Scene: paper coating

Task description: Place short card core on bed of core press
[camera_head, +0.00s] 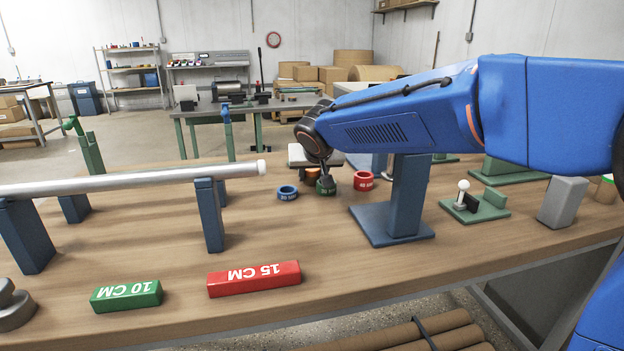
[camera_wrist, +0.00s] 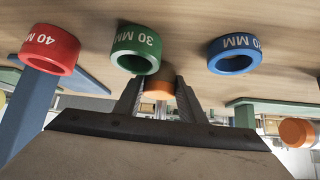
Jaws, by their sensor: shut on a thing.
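My gripper (camera_wrist: 158,98) is shut on a short orange-brown cylinder that looks like the card core (camera_wrist: 157,85), seen between the two fingers in the wrist view. In the head view the gripper (camera_head: 325,179) reaches down near the coloured rings, and the core (camera_head: 313,173) shows partly beside it. Whether the core touches the table is unclear. A green fixture with a white-knobbed lever (camera_head: 463,188) stands right of the blue post; I cannot tell whether it is the core press.
Blue (camera_head: 288,192), green (camera_head: 326,187) and red (camera_head: 363,181) rings lie close by the gripper. A blue post (camera_head: 405,195) stands to the right. A metal roller (camera_head: 130,180) spans the left. Green (camera_head: 127,296) and red (camera_head: 254,279) length blocks lie at the front; the table centre is clear.

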